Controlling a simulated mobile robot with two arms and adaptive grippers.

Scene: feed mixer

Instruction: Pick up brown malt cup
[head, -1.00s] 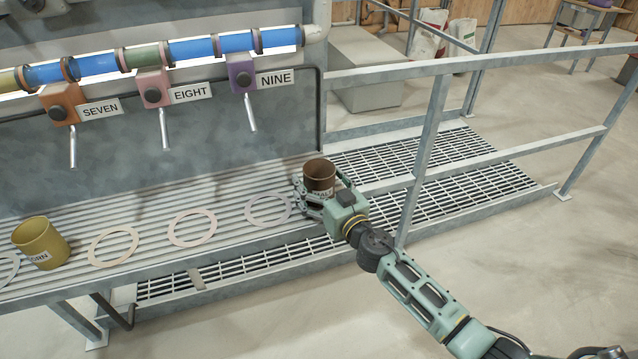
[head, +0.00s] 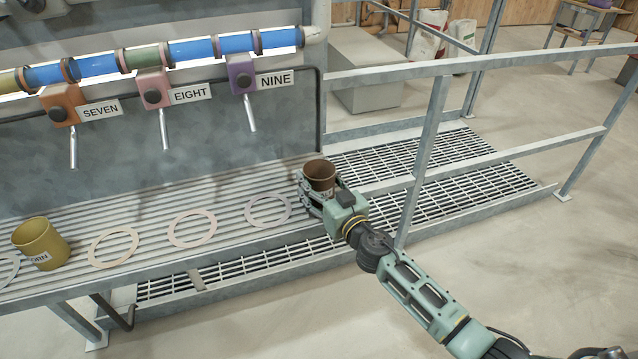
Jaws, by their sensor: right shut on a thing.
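The brown malt cup (head: 319,174) is upright at the right end of the ribbed shelf. A pale label on its front is partly hidden by my right gripper. My right gripper (head: 312,192) comes in from the lower right and is shut on the cup, with its fingers around the cup's side. I cannot tell whether the cup's base touches the shelf. My left gripper is not in view.
A yellow-brown corn cup (head: 40,242) stands on the ribbed shelf (head: 140,205) at the left. Several flat rings, one of them grey (head: 268,210), lie along it. Spouts marked seven, eight and nine (head: 275,79) hang above. A metal railing (head: 430,150) stands right of the gripper.

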